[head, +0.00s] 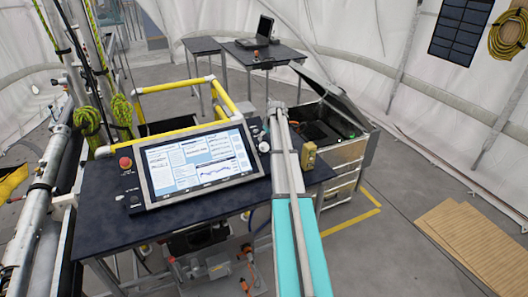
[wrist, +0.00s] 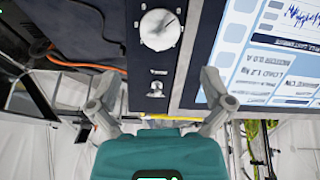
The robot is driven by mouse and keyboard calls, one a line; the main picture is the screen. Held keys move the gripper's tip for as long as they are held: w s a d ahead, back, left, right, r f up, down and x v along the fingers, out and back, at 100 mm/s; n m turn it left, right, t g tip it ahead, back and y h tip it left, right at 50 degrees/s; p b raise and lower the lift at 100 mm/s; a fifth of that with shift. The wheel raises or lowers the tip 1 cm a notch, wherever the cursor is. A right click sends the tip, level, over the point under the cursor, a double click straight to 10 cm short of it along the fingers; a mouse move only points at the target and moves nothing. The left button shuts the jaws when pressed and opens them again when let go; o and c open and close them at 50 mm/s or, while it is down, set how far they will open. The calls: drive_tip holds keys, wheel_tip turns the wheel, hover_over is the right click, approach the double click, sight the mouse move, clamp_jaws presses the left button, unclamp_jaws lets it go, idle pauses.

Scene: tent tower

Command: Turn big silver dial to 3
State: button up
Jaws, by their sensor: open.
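The big silver dial (wrist: 160,30) shows in the wrist view at the top, on a dark panel beside the screen. It is a round, pale knob with a scale of marks around it; the numbers are too small to read. A small silver switch (wrist: 156,89) sits below it in that view. My gripper (wrist: 159,84) is open and empty, its two grey fingers spread wide. The dial lies beyond the fingertips, between their lines and apart from them. In the head view my arm covers part of the panel right of the screen, and the gripper is not clear.
A large tilted screen (head: 199,163) stands on the dark desk (head: 95,190), left of my arm. A red button (head: 125,162) is at its left. A small yellowish box (head: 308,156) stands right of my arm. An open metal case (head: 345,125) is farther right. Yellow rails (head: 178,86) stand behind the screen.

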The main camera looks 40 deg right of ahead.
sight(264, 147)
drive_tip(key=shift+b+x, duration=4.1)
drive_tip(key=shift+x, duration=0.6)
drive_tip(key=c, duration=1)
